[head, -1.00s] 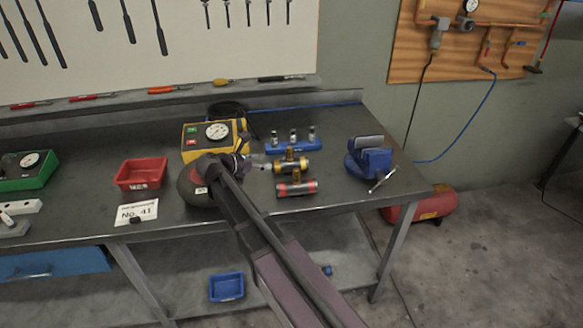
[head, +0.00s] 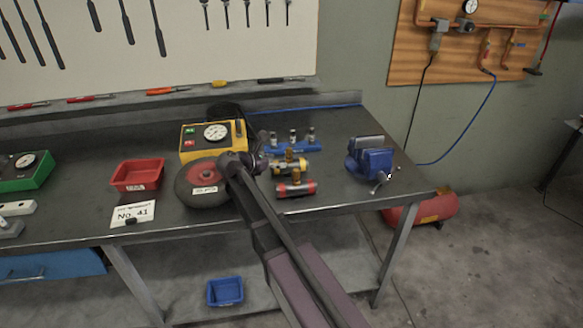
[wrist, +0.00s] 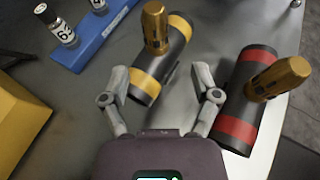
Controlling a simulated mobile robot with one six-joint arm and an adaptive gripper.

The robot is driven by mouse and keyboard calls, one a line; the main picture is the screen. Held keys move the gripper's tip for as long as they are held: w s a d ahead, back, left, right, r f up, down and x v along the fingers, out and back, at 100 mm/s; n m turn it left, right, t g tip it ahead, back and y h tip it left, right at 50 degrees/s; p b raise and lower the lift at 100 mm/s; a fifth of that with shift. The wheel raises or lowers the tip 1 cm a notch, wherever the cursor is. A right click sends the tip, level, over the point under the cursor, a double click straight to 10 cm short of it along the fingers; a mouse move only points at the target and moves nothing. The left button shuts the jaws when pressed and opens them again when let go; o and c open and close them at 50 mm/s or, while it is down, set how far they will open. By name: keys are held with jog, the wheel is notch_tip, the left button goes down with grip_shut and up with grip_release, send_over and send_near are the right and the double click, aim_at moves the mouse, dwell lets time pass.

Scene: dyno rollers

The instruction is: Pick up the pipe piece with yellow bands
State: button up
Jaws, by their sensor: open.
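The pipe piece with yellow bands (wrist: 162,62) lies on the bench, a dark grey tube with a brass stub standing up from its middle. In the head view the yellow-banded piece (head: 301,166) is just right of my gripper. My gripper (wrist: 160,80) is open in the wrist view, with its fingers at either side of the near end of the yellow-banded piece. Whether the fingers are down at the tube's height or touching it, I cannot tell.
A similar pipe piece with red bands (wrist: 248,105) lies close on the right, near my right finger. A blue rack (head: 305,146) with small labelled fittings is behind. A yellow gauge box (head: 200,155), a dark roller wheel (head: 190,194) and a red bin (head: 128,178) are left. A blue vise (head: 376,162) is right.

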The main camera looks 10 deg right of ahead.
aim_at(289, 167)
jog(key=shift+b+x, duration=0.9)
jog(key=shift+x, duration=1.6)
jog(key=shift+w, duration=0.1)
grip_shut()
